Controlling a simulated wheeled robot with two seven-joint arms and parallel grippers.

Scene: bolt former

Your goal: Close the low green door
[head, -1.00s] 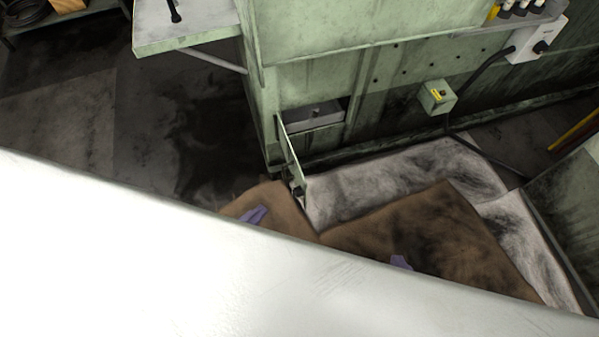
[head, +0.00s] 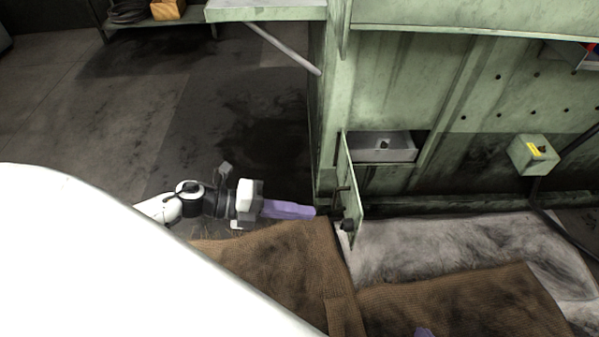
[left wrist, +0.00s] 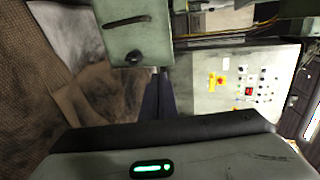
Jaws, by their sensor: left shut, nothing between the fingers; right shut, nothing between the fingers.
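The low green door (head: 348,190) stands open, swung out from the opening in the machine's base and seen nearly edge-on in the head view. A dark knob (head: 347,225) sits near its lower end. My left gripper (head: 312,211) is shut and empty, its purple fingers pointing right at the door from its left side, with a small gap seen between. In the left wrist view the door (left wrist: 123,35) and its dark knob (left wrist: 134,57) lie just past the shut fingertips (left wrist: 158,75); contact cannot be told. My right gripper (head: 425,332) shows only as a purple tip at the bottom edge.
A grey drawer-like box (head: 380,147) sits in the opening behind the door. Brown mats (head: 275,265) and a stained pale sheet (head: 440,245) cover the floor in front. A green shelf (head: 265,10) juts out at upper left. A control panel (left wrist: 240,80) shows in the left wrist view.

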